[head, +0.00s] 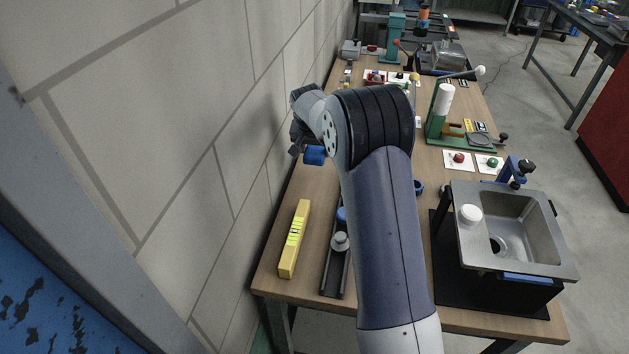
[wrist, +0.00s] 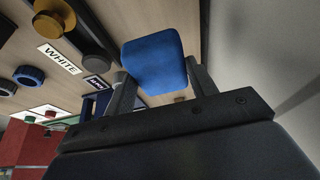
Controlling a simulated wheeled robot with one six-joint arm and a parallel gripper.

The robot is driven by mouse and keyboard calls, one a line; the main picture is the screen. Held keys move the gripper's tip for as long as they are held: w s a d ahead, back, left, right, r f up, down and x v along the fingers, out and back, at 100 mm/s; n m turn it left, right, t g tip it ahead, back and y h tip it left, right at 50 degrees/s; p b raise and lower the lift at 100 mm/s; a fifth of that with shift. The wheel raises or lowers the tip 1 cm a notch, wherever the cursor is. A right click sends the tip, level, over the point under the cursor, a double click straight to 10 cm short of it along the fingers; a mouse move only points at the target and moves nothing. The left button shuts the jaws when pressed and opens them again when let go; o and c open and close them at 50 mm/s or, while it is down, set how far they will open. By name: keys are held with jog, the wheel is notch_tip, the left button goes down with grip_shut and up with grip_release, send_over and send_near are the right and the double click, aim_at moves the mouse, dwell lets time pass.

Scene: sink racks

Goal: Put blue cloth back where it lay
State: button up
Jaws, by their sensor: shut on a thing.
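The blue cloth (wrist: 154,62) is a small, rounded, folded-looking pad. It sits between the two fingers of my gripper (wrist: 162,86), which is shut on it. In the head view the cloth (head: 315,155) hangs at my gripper (head: 304,148), above the left side of the bench near the brick wall. My arm hides the middle of the bench. A flat blue strip (head: 527,278) shows at the front edge of the sink (head: 472,245); I cannot tell what it is.
A yellow spirit level (head: 294,240) and a dark rail (head: 334,270) lie on the bench (head: 274,273) front left. A green press (head: 437,125) and button cards (head: 458,160) stand farther back. The wall (head: 180,130) is close on the left.

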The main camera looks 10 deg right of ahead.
aim_at(312, 159)
notch_tip(312, 159, down, 9)
jog(key=shift+f+p, duration=0.1)
jog(key=shift+p, duration=0.6)
jog(key=shift+f, duration=0.15)
jog(key=o, duration=0.9)
jog(key=shift+r, duration=0.3)
jog(key=b+v, duration=0.1)
jog(key=v, duration=1.1)
jog(key=shift+f+b, duration=0.1)
jog(key=shift+b, duration=0.2)
